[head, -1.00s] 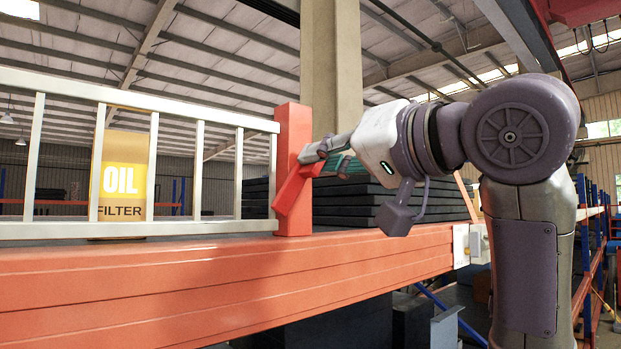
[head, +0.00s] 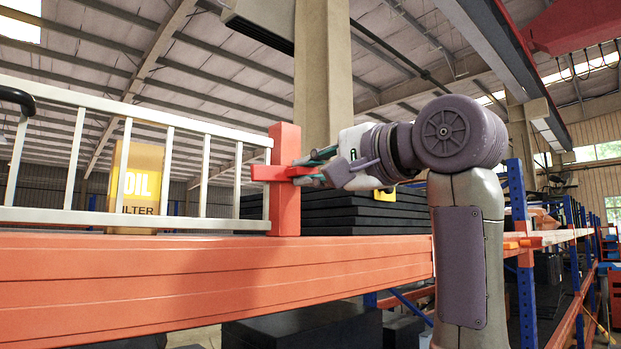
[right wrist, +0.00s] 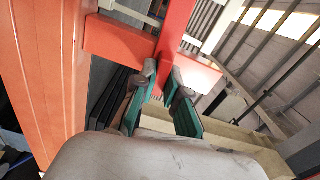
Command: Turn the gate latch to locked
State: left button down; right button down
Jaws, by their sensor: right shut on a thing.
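The gate latch (head: 268,173) is a red bar on the upright red post (head: 286,205) at the right end of the white gate (head: 105,165). It lies about level across the post, with one end to the left over the gate's edge. My right gripper (head: 306,174) reaches in from the right and is shut on the latch's right end. In the right wrist view the red latch (right wrist: 178,22) runs down between the teal fingers of the right gripper (right wrist: 163,75), across the orange-red post (right wrist: 118,40). My left gripper is not in view.
A long orange beam (head: 200,280) runs below the gate. Behind it stand a yellow oil filter box (head: 138,185) and a stack of dark slabs (head: 350,212). A black curved handle (head: 18,98) shows at the gate's left. Blue rack uprights (head: 520,250) stand at right.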

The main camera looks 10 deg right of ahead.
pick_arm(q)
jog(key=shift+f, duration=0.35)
pick_arm(e)
jog(key=shift+m, duration=0.5)
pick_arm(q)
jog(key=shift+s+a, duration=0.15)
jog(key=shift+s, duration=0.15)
pick_arm(e)
jog(key=c, duration=1.2)
grip_release()
jog(key=v, duration=1.2)
